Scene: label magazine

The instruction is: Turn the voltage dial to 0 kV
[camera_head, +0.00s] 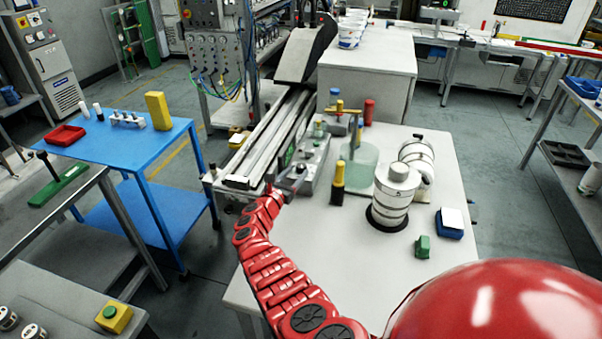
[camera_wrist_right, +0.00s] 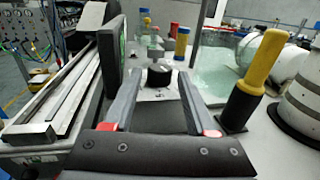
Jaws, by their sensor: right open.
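A grey control box (camera_head: 313,160) stands on the white table beside the metal rail. In the wrist view a dark round knob (camera_wrist_right: 159,74), which looks like the voltage dial, sits on a light plate ahead of my right gripper. My right gripper (camera_wrist_right: 158,82) is open, its two grey fingers apart with the knob seen between their tips. I cannot tell whether they touch it. In the head view the right gripper (camera_head: 286,188) is at the near end of the box. The dial's markings are too small to read. My left gripper is not in view.
A yellow-and-black handle (camera_head: 338,183) stands close to the right of the gripper. The metal rail (camera_head: 268,142) runs along the left.

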